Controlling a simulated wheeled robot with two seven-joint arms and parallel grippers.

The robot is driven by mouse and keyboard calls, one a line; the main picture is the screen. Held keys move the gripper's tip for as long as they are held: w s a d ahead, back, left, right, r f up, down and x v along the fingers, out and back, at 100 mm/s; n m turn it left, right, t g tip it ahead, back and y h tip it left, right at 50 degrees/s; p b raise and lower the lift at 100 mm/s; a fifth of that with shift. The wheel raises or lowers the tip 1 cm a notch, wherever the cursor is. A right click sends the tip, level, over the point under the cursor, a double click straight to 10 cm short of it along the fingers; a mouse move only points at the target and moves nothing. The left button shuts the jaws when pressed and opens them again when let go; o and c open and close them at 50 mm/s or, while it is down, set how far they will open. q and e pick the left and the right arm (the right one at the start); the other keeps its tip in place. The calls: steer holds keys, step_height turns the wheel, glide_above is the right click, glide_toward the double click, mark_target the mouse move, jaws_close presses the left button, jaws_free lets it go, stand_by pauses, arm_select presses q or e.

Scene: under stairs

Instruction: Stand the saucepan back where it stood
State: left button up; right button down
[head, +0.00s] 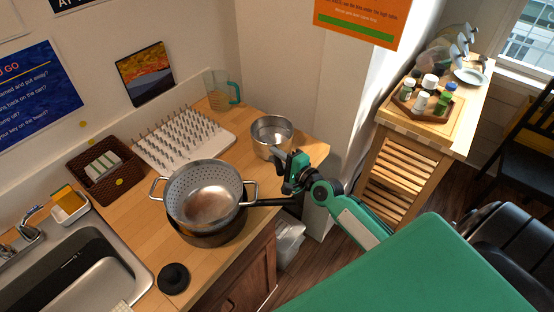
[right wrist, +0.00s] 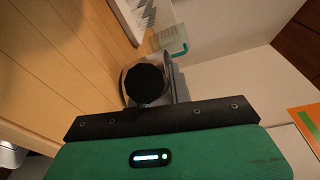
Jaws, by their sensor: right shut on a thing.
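A small steel saucepan (head: 271,150) is upright at the right end of the wooden counter. My right gripper (head: 286,171) is at its near side, shut on its handle, which the jaws mostly hide. I cannot tell whether the pan's base touches the counter. In the right wrist view a dark round shape (right wrist: 146,84) lies in front of the grey rim of the saucepan (right wrist: 124,76), close beyond the gripper. A second pan (head: 212,236) with a long black handle stands nearer, with a steel colander (head: 203,179) nested in it. My left gripper is not in view.
A white peg drying rack (head: 183,137) and a measuring jug (head: 222,90) are behind the saucepan. A brown basket (head: 104,172), a sink (head: 82,272) and a black round lid or stopper (head: 173,278) are to the left. The counter edge is close on the right.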

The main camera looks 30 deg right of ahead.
steer(key=shift+d+f, duration=0.1)
steer(key=shift+f, duration=0.15)
steer(key=shift+f, duration=0.1)
steer(key=c, duration=1.3)
jaws_free()
